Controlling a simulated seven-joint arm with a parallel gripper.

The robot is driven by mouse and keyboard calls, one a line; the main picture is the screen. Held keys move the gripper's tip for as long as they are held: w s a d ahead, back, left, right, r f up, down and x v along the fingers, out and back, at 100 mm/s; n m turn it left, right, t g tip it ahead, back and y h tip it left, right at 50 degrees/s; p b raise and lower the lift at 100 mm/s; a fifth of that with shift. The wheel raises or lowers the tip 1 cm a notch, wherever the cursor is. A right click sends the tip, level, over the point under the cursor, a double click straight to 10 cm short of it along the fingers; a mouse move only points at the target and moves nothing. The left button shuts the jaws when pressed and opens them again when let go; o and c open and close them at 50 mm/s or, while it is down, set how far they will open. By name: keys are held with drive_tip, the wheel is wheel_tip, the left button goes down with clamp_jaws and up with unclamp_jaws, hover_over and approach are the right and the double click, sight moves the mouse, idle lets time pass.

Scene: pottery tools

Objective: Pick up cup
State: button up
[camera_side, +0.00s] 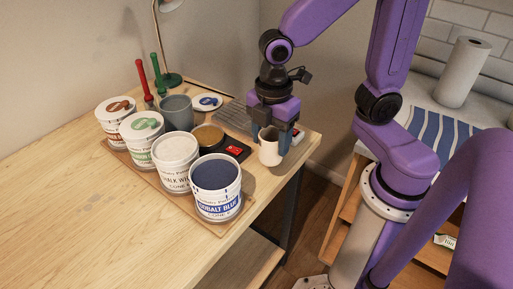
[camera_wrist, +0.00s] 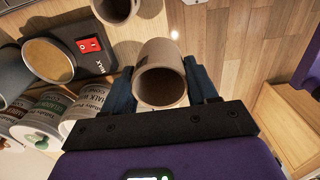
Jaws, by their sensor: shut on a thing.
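A beige cup (camera_side: 269,150) is upright near the right edge of the wooden table in the side view. My gripper (camera_side: 276,136) reaches down from above and is shut on it. In the wrist view the cup (camera_wrist: 161,72) sits between the two blue fingers (camera_wrist: 165,88), its open mouth facing the camera and its inside dark. I cannot tell whether its base touches the table. A second brownish cup (camera_wrist: 115,9) is partly cut off at the top of the wrist view.
A black scale (camera_side: 236,148) with a red switch carries a gold-topped container (camera_side: 208,138), left of the held cup. Several paint tubs, including cobalt blue (camera_side: 216,189), stand further left. A grey cup (camera_side: 177,112) stands behind. The table's front left is clear.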

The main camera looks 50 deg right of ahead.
drive_tip(key=s+d+r, duration=0.3)
drive_tip(key=s+r, duration=0.1)
drive_tip(key=s, duration=0.4)
drive_tip(key=w+a+r, duration=0.5)
drive_tip(key=w+a, duration=0.5)
drive_tip(key=w, duration=0.1)
drive_tip(key=w+a, duration=0.2)
drive_tip(key=w, duration=0.5)
drive_tip(key=w+a+f, duration=0.1)
drive_tip(key=w+a, duration=0.2)
drive_tip(key=w, duration=0.4)
drive_tip(key=shift+w+a, duration=0.2)
drive_tip(key=shift+w, duration=0.2)
drive_tip(key=shift+f, duration=2.8)
drive_tip(key=shift+f, duration=0.2)
drive_tip(key=shift+f, duration=1.5)
drive_tip(key=shift+r, duration=0.1)
wheel_tip(320, 180, up, 6)
drive_tip(key=shift+r, duration=0.25)
